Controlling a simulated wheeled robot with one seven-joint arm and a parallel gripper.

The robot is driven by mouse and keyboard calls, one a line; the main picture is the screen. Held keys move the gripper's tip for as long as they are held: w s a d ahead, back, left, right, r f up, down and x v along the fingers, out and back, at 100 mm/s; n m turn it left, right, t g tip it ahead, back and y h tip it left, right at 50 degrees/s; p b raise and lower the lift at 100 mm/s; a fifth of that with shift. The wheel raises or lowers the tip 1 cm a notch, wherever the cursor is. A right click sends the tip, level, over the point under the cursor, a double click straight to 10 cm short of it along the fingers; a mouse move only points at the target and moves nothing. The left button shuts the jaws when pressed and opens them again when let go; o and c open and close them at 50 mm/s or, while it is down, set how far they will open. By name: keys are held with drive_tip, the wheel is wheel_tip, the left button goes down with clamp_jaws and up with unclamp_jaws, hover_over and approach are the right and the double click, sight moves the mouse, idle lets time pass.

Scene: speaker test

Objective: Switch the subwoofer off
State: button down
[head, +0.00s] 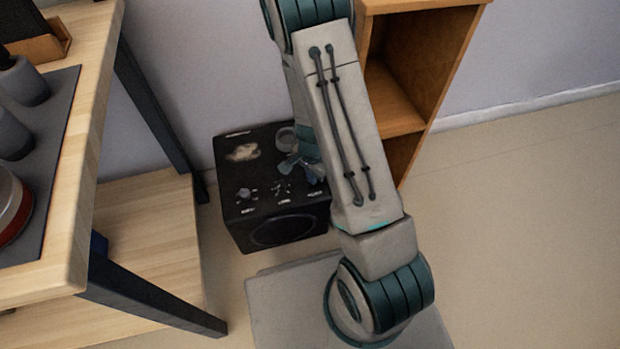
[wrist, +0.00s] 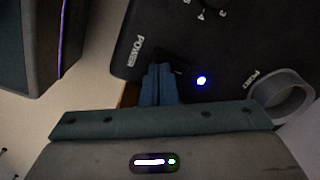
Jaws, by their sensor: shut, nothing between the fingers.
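The subwoofer (head: 240,220) is a black box on the floor, with knobs, white marks and a pale patch on its top. In the wrist view its black panel (wrist: 235,50) carries the word POWER and a lit blue light. My gripper (head: 288,165) is over the right part of the top in the head view. In the wrist view my gripper (wrist: 158,75) is shut and empty, its fingertips beside the word POWER and left of the blue light. A dark shape shows at the fingertips; the fingers partly hide the switch area. I cannot tell whether they touch it.
A grey ring (wrist: 283,95) marked PORT is at the right of the wrist view. A wooden table (head: 85,130) with dark legs stands left of the subwoofer. A wooden shelf (head: 430,70) stands behind my arm at right. The floor (head: 520,220) at right is clear.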

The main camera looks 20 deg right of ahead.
drive_tip(key=shift+f+b, duration=0.35)
drive_tip(key=shift+f, duration=0.1)
wheel_tip(320, 180, up, 7)
drive_tip(key=p, duration=0.6)
idle(0.4)
idle(0.4)
wheel_tip(320, 180, up, 32)
drive_tip(key=s+a+n+t+y+p, duration=0.1)
drive_tip(key=s+a+n+y+p, duration=0.3)
drive_tip(key=p, duration=1.1)
drive_tip(key=s+d+r+n+h+p, duration=0.1)
drive_tip(key=s+r+n+p, duration=0.1)
drive_tip(key=r+p, duration=0.3)
drive_tip(key=s+d+r+n+t+h+p, duration=0.1)
drive_tip(key=s+r+n+p, duration=0.2)
drive_tip(key=r, duration=1.1)
drive_tip(key=s+d+r+n+h+p, duration=0.2)
drive_tip(key=s+r+p, duration=0.2)
drive_tip(key=r+p, duration=0.3)
wheel_tip(320, 180, up, 3)
drive_tip(key=shift+s+r+n+t, duration=0.15)
drive_tip(key=shift+s+n+t, duration=0.2)
drive_tip(key=shift+n+t, duration=0.05)
